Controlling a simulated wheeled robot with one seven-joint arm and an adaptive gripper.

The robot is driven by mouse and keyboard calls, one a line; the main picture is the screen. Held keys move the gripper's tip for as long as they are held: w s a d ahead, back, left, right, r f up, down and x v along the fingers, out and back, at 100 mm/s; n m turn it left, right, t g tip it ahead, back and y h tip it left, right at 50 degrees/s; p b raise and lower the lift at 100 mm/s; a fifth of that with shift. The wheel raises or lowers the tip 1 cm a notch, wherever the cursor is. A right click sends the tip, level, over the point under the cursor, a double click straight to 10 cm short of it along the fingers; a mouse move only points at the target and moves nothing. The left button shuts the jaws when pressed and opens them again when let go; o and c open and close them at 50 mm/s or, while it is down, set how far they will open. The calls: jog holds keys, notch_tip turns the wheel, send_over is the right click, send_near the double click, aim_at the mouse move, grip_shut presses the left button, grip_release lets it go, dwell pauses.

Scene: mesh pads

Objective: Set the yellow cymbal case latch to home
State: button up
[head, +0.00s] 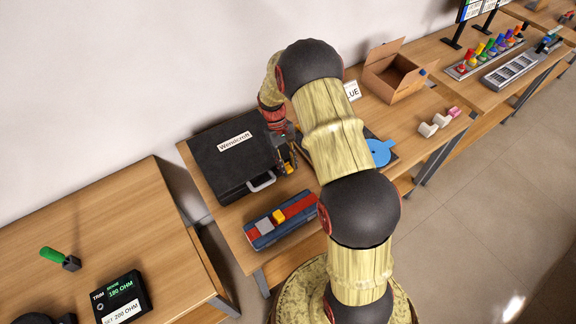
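A black case (205,165) with a white label reading "Wendcroft" (234,141) lies on the table left of my arm. A grey handle (262,182) is on its front side. A small yellow part (287,169), possibly the latch, shows at the case's right end, beside my fingertips. My gripper (288,158) points down there, close to this yellow part. I cannot tell whether it touches it, or whether the fingers are open or shut. My own arm hides the area to the right, and the latch's position is too small to read.
A blue and red box (262,231) with a yellow block (279,216) stands in front of the case. A blue disc (379,153) and an open cardboard box (394,78) are right of my arm. The left table holds a meter (122,297) and a green-handled lever (55,256).

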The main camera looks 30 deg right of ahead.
jog(key=shift+o, duration=0.9)
jog(key=v, duration=1.2)
